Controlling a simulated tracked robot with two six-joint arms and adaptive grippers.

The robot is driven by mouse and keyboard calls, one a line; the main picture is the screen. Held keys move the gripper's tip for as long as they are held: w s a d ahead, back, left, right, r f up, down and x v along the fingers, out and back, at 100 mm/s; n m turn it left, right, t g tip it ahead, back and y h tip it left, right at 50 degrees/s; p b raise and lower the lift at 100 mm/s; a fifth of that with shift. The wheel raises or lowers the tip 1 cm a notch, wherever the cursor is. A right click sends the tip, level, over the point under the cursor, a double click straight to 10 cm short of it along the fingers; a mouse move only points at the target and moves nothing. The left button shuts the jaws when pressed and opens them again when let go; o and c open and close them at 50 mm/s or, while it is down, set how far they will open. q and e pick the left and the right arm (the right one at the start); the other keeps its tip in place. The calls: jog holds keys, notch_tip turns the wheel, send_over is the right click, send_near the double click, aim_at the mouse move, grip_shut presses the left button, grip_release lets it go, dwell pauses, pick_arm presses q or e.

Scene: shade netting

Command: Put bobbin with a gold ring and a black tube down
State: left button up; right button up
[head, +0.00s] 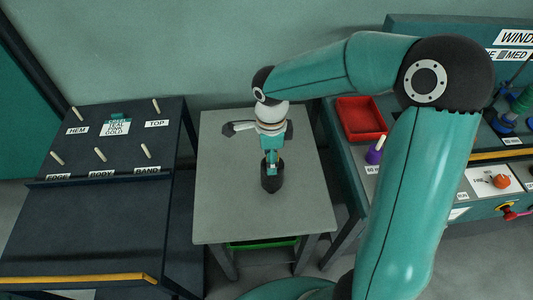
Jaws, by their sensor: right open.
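My right arm comes in from the right and bends down over the small grey table (220,205). My right gripper (272,181) is a small dark shape low over the middle of the table. Its jaws are open, though the two fingers are hard to tell apart at this size. I cannot clearly make out the bobbin with a gold ring and a black tube; it may be hidden by or merged with the dark gripper. My left gripper is not in view.
A dark rack (85,230) with several pale pegs and labels stands left. On the right bench are a red tray (361,118), a purple bobbin (375,151), a green spool (523,100) and an orange knob (501,181). The table's front and left parts are clear.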

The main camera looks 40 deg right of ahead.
notch_tip(320, 180, up, 12)
jog(key=shift+p, duration=0.3)
jog(key=shift+w+r, duration=0.1)
dwell(0.3)
